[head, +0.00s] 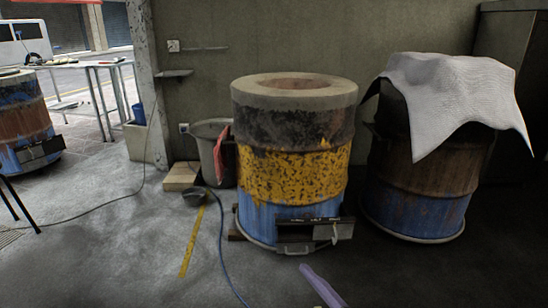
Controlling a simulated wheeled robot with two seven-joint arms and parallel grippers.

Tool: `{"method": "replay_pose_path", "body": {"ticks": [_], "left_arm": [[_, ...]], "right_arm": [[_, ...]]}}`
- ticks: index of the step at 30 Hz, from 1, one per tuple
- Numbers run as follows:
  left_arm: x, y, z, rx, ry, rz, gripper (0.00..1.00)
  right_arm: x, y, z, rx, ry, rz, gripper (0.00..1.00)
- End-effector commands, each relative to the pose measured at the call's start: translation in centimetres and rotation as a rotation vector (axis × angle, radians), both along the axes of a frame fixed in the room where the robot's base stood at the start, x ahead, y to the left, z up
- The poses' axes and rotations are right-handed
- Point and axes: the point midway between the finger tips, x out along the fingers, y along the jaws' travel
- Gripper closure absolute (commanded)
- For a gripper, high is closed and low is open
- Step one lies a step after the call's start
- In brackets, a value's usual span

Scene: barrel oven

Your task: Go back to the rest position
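The barrel oven (293,165) stands upright in the middle of the head view. It has a thick concrete rim around an open top, a blackened upper band, a worn yellow band and a blue base. A dark metal hatch (305,232) with a small handle sits low on its front. I see neither of my grippers in the head view. A pale lavender long shape (322,286) pokes in at the bottom edge; I cannot tell what it is.
A second rusty barrel (425,185) under a white cloth (455,95) stands to the right. A grey bin (213,150), a wooden block (182,176) and a dark bowl (194,197) are left of the oven. A blue hose (221,245) crosses the floor. The left front floor is mostly clear.

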Motion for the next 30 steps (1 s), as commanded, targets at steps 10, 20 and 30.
{"method": "replay_pose_path", "body": {"ticks": [10,20,30], "left_arm": [[0.1,-1.0,-0.9,-0.005,0.022,-0.047,1.00],[0.0,0.7,4.3,0.028,0.014,0.014,1.00],[-1.3,3.7,10.4,0.093,-0.022,0.090,1.00]], "right_arm": [[-11.5,-5.6,-15.8,0.578,0.940,-0.340,0.25],[-13.5,-7.5,-11.7,0.650,1.012,-0.454,0.25],[-14.8,-10.5,-5.6,0.634,0.936,-0.536,0.25]]}}
